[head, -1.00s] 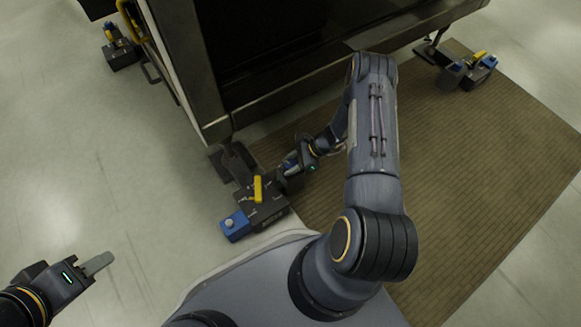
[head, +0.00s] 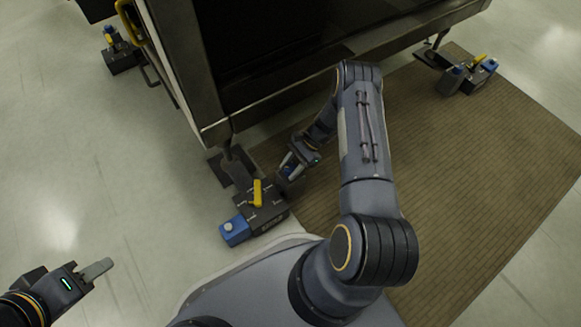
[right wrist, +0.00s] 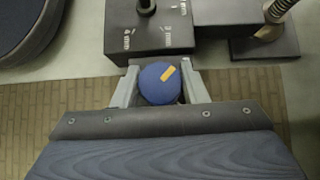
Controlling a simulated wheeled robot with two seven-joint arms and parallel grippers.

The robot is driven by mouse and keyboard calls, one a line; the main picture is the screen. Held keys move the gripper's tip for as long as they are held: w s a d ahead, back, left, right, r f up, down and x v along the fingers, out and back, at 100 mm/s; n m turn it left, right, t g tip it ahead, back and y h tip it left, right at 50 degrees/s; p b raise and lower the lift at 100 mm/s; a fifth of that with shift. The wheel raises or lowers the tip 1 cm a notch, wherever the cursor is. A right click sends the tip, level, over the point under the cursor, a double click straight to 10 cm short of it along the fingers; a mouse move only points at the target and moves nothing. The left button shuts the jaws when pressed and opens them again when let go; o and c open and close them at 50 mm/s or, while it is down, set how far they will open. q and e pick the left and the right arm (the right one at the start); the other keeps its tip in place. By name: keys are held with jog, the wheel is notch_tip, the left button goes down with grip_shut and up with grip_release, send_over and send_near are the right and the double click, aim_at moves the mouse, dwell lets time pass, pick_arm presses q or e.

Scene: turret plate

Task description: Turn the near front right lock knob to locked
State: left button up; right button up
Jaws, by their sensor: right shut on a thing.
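The near lock box (head: 268,212) is a dark block at the foot of the near corner post of the big dark machine. Its round blue knob (right wrist: 158,84) has an orange pointer mark on its face, tilted up to the right. My right gripper (right wrist: 160,72) is shut on this knob, one grey finger on each side; it also shows at the box's right side in the head view (head: 288,172).
A yellow lever (head: 257,192) stands on the box, and a blue block with a pale button (head: 235,230) sits at its left. Similar units stand at the far left (head: 122,58) and far right (head: 468,75). A brown mat (head: 460,180) covers the floor at right.

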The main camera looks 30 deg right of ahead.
jog(key=o, duration=1)
jog(key=shift+r, duration=0.1)
jog(key=p+v, duration=0.2)
jog(key=v, duration=0.5)
jog(key=shift+d+r+p, duration=0.2)
jog(key=shift+d+p, duration=0.1)
jog(key=shift+p, duration=0.05)
jog(key=shift+w+r, duration=0.1)
